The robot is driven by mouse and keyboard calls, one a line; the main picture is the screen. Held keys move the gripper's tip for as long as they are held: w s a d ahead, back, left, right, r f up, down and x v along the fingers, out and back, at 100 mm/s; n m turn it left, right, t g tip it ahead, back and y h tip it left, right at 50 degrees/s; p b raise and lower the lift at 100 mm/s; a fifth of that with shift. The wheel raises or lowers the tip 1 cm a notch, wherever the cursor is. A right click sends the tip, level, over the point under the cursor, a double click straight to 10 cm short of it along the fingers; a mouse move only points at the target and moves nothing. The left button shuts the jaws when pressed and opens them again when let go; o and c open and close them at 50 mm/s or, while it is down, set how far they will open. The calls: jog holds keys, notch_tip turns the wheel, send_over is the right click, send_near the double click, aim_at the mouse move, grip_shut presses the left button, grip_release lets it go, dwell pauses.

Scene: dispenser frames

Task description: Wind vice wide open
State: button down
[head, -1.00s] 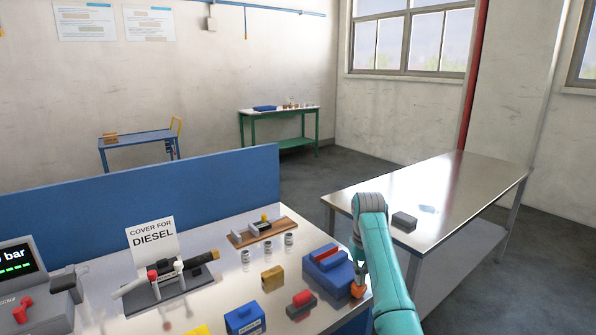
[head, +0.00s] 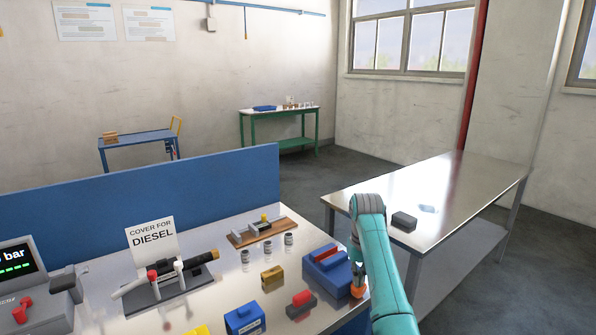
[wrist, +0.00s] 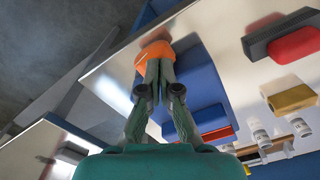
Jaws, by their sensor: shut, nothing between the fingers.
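The vice is a blue block (head: 338,272) with a red part (head: 326,254) on top, near the right end of the bench. An orange piece (head: 357,291), likely its handle, sticks out at its right front end. In the wrist view the blue vice body (wrist: 201,82) lies right of my gripper (wrist: 155,72), and the orange piece (wrist: 154,52) is just beyond the fingertips. The fingers are together and empty, close against the orange piece; I cannot tell if they touch it. In the head view my teal arm hides most of the gripper. The vice's jaw gap cannot be made out clearly.
Left of the vice are a red and dark block (head: 301,305), a brass block (head: 272,279), a blue box (head: 244,319) and several small metal cylinders. The bench edge is close to the handle. A metal table (head: 455,190) stands to the right with a dark block (head: 404,221).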

jog(key=shift+s+a+f, duration=0.1)
jog(key=shift+s+a, duration=0.15)
jog(key=shift+a, duration=0.15)
dwell(0.7)
jog(key=shift+w+d, duration=0.85)
jog(key=shift+d, duration=0.25)
jog(key=shift+f, duration=0.1)
jog(key=shift+s+a+f, duration=0.2)
jog(key=shift+s+a, duration=0.15)
dwell(0.8)
jog(key=shift+s+a+r, duration=0.15)
jog(key=shift+s+a, duration=0.3)
jog(key=shift+a, duration=0.2)
dwell(1.2)
jog(key=shift+r, duration=0.25)
dwell(0.5)
jog(key=shift+w, duration=0.1)
